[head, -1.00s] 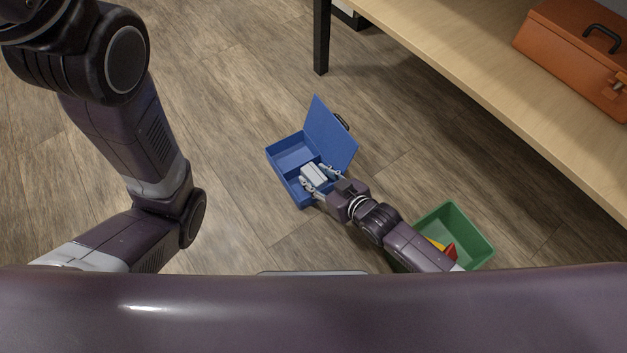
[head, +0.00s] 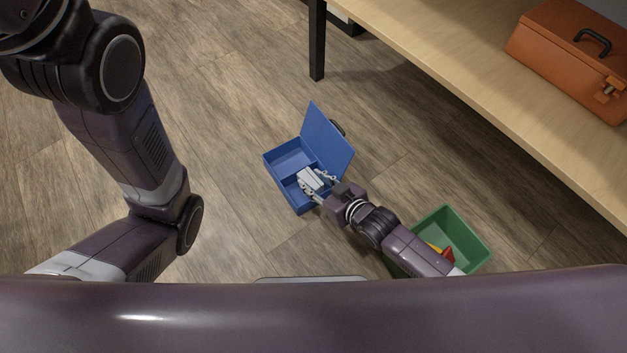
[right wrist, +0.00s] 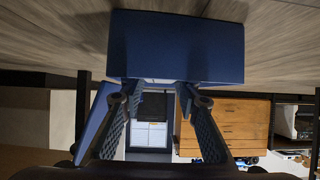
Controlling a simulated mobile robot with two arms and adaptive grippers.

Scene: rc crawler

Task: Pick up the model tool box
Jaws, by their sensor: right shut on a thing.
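The model tool box, as far as I can tell, is a small pale grey block (head: 311,178) inside an open blue case (head: 283,158) on the floor in the head view. My right gripper (head: 316,184) reaches over the case's near wall, its fingers on either side of the block and shut on it. In the right wrist view the fingers (right wrist: 160,95) stand apart with a pale strip between their tips, and the blue wall hides most of the block. My left gripper is out of view; only its arm shows at the left.
The case's lid (head: 327,140) stands open on its right side. A green bin (head: 474,240) with red and yellow pieces is close to my right forearm. A wooden table (head: 470,75) with an orange toolbox (head: 565,50) is at the upper right. Floor left of the case is clear.

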